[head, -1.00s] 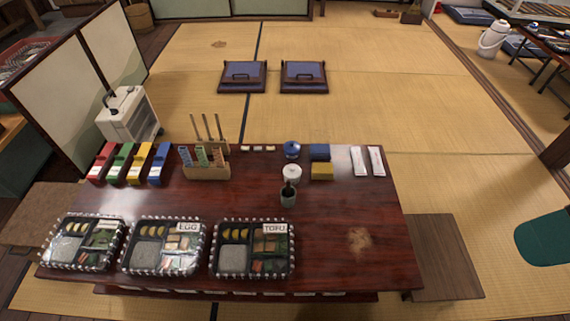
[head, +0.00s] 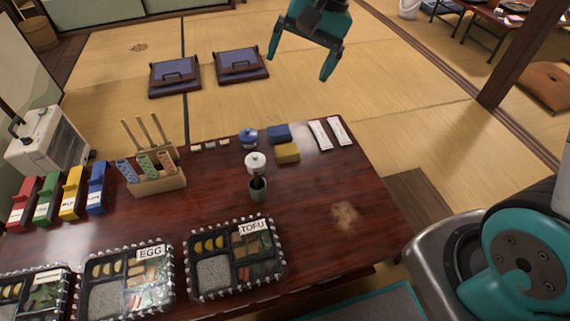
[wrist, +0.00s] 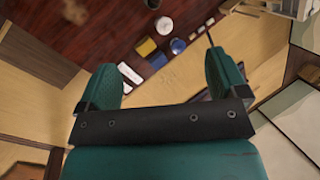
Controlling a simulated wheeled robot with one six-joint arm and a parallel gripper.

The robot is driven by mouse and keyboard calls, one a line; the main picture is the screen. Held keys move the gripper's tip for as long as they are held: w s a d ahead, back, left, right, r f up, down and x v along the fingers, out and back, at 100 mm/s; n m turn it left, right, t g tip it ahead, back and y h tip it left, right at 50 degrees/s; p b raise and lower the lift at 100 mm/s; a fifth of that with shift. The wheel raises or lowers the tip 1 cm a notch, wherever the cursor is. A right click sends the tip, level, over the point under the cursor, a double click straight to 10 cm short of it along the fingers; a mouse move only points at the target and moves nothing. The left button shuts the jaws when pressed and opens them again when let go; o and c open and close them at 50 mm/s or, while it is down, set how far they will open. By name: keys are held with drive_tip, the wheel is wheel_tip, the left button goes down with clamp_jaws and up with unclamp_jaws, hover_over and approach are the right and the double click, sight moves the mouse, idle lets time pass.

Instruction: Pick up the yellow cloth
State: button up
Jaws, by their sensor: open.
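The yellow cloth (head: 288,152) is a small folded block on the dark red table, just in front of the blue cloth (head: 279,133). In the wrist view the yellow cloth (wrist: 146,47) lies beyond my fingers, near the top centre, with the blue cloth (wrist: 158,60) beside it. My gripper (head: 299,66) is open and empty. In the head view it hangs pointing down, above and behind the table's far edge, apart from the cloth.
White wrapped packets (head: 329,133) lie right of the cloths. A blue lidded pot (head: 248,139), a white pot (head: 256,163) and a dark cup (head: 258,190) stand to the left. Bento boxes (head: 235,258) line the front. The table's right part is mostly clear.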

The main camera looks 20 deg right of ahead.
drive_tip(key=w+d+f+m+b, duration=0.4)
drive_tip(key=w+f+m, duration=0.2)
drive_tip(key=w+f, duration=0.55)
drive_tip(key=m+b, duration=0.4)
drive_tip(key=m, duration=0.3)
approach(287, 150)
drive_tip(key=f+b, duration=0.1)
drive_tip(key=b, duration=0.1)
drive_tip(key=f+b, duration=0.1)
drive_tip(key=b, duration=0.1)
drive_tip(key=f+b, duration=0.1)
drive_tip(key=b, duration=0.1)
drive_tip(key=shift+s+a+f+m, duration=0.1)
drive_tip(key=shift+a+f+m, duration=0.2)
drive_tip(key=shift+a+m, duration=0.1)
drive_tip(key=b+x, duration=0.4)
drive_tip(key=x, duration=0.2)
drive_tip(key=shift+a+f, duration=0.15)
drive_tip(key=c, duration=1)
